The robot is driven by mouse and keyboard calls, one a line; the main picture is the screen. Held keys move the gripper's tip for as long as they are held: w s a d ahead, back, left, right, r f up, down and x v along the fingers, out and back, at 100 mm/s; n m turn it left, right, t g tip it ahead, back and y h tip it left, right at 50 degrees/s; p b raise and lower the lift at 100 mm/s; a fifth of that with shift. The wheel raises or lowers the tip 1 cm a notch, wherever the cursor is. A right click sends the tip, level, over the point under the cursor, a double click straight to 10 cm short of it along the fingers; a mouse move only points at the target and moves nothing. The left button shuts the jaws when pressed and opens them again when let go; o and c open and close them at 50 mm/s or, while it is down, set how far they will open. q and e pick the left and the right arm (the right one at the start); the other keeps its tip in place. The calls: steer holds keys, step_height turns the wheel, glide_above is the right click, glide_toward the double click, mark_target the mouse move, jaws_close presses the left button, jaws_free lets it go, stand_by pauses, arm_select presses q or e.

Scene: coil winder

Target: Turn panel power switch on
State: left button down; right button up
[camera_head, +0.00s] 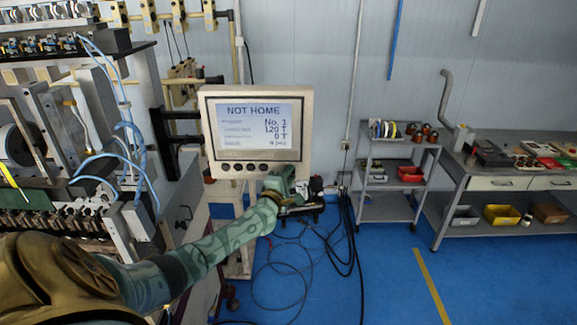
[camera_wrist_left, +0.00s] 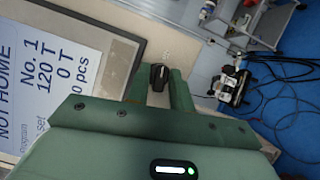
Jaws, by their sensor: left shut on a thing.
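The control panel (camera_head: 304,130) is a beige box with a lit screen (camera_head: 262,125) that reads "NOT HOME", "No. 1", "120 T" and "0 T". Several dark round knobs or buttons (camera_head: 238,167) run along its lower edge. In the wrist view the black power switch knob (camera_wrist_left: 159,73) sits on the panel's beige face, its pointer standing out. My green left gripper (camera_head: 279,182) is at the panel's lower right corner. In the wrist view its fingers (camera_wrist_left: 160,84) are on both sides of the knob, shut on it. In the head view the gripper hides this knob.
The coil winding machine (camera_head: 60,140) stands at the left with blue hoses. Black cables (camera_head: 348,225) lie on the blue floor below the panel. A grey shelf cart (camera_head: 388,210) and a workbench (camera_head: 500,182) stand at the right. The floor before them is clear.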

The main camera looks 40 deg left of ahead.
arm_select(q)
steer(key=shift+r+m+g+p, duration=0.1)
steer(key=shift+m+g+p, duration=0.2)
steer(key=shift+m+p, duration=0.7)
steer(key=c, duration=1.5)
jaws_free()
steer(key=shift+o, duration=0.2)
steer(key=shift+w, duration=0.1)
steer(key=p+v, duration=0.4)
steer(key=v, duration=1.2)
steer(key=shift+s, duration=0.2)
